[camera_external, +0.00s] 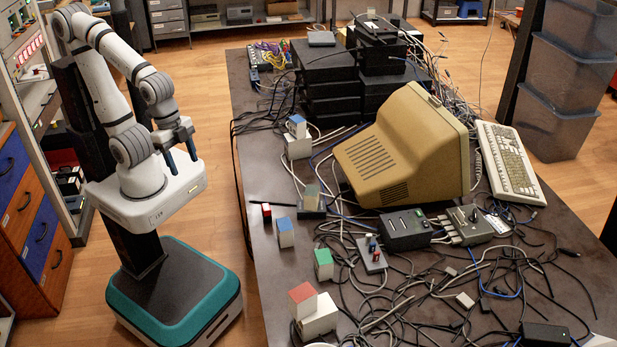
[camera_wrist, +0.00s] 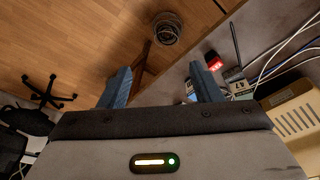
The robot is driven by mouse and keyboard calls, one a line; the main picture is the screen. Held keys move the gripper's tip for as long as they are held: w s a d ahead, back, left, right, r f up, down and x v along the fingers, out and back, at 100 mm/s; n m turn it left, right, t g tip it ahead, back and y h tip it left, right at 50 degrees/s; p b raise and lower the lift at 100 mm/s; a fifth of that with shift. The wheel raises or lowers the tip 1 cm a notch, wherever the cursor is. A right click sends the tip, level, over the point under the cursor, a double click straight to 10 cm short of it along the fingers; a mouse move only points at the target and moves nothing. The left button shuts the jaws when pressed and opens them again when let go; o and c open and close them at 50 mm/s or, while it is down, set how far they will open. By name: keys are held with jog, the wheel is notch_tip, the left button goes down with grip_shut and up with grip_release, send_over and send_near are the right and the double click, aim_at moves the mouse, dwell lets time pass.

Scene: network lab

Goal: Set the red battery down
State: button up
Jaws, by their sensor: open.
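The small red battery (camera_external: 266,213) stands on the dark table near its left edge, beside a thin black rod. It also shows in the wrist view (camera_wrist: 215,63), just beyond the right fingertip. My gripper (camera_external: 181,152) is in the air left of the table, over the floor side, and is apart from the battery. In the wrist view my gripper (camera_wrist: 160,80) has its two blue-grey fingers spread wide, with nothing between them.
The dark table (camera_external: 262,270) holds blue, green and red-topped blocks, many loose cables, and a beige monitor (camera_external: 400,150) right of the battery. A blue-topped block (camera_external: 285,232) stands close to the battery. Open floor lies between my base and the table.

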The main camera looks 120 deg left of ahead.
jog(key=w+d+f+n+t+b, duration=0.1)
jog(key=w+d+f+t+b, duration=0.1)
jog(key=w+f+t+b, duration=0.45)
jog(key=w+d+f+t+b, duration=0.2)
jog(key=w+f+t+b, duration=0.15)
jog(key=w+b, duration=0.6)
jog(key=n+y+b, duration=0.9)
jog(key=y+b, duration=0.4)
jog(key=b, duration=0.4)
send_near(263, 210)
jog(key=x, duration=0.5)
jog(key=shift+a+f, duration=0.15)
jog(key=shift+a, duration=0.05)
jog(key=shift+s+a+g+y, duration=0.25)
jog(key=shift+s+g+y, duration=0.05)
jog(key=shift+g, duration=0.1)
jog(key=shift+a, duration=0.3)
jog(key=shift+w+a+r+p, duration=0.25)
jog(key=shift+w+a+p, duration=0.1)
jog(key=shift+p, duration=0.35)
jog(key=shift+p+x, duration=0.75)
jog(key=shift+x, duration=0.4)
jog(key=w+a+b, duration=0.1)
jog(key=w+a+f, duration=0.1)
jog(key=shift+w+a+b, duration=0.15)
jog(key=shift+w+b, duration=0.2)
jog(key=shift+b, duration=0.05)
jog(key=shift+w+a+r, duration=0.15)
jog(key=shift+w+a, duration=0.05)
